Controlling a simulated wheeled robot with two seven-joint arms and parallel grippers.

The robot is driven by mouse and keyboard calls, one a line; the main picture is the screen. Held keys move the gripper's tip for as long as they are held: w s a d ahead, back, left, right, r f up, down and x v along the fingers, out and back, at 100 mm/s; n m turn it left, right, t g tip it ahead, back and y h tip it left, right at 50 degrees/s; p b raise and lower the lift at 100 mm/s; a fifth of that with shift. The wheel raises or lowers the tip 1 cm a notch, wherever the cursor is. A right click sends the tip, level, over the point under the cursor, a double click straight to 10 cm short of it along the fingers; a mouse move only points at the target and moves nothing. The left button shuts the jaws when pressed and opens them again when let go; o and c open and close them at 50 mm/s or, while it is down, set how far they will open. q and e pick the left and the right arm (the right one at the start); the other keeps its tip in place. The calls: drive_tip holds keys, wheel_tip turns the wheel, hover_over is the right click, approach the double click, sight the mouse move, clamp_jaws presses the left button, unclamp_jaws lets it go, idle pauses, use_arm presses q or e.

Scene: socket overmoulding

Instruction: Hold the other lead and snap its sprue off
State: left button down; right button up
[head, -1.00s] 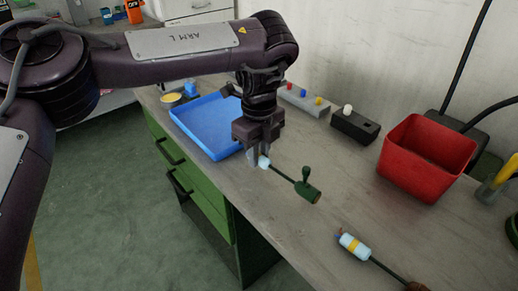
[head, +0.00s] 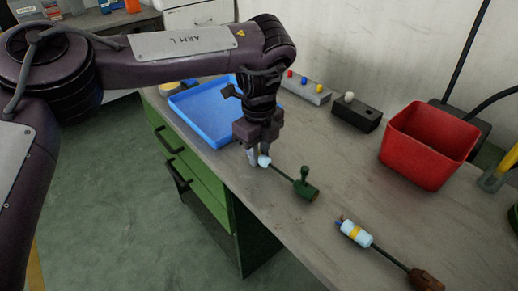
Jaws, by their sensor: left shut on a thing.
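My left gripper (head: 259,158) points down over the bench and is shut on the pale socket end of a lead. That lead has a dark cable and a green moulded plug (head: 306,189) with a green sprue (head: 304,173) standing up from it. A second lead (head: 355,233) lies on the bench at the lower right, with a pale blue body, a yellow band and a dark cable. Its brown moulded end (head: 426,281) is partly cut off by the picture's lower edge. My right gripper does not show.
A blue tray (head: 205,128) lies behind the left gripper. A red bin (head: 428,148) stands at the right. A control box with coloured buttons (head: 305,87) and a dark block with a white knob (head: 357,112) stand along the back.

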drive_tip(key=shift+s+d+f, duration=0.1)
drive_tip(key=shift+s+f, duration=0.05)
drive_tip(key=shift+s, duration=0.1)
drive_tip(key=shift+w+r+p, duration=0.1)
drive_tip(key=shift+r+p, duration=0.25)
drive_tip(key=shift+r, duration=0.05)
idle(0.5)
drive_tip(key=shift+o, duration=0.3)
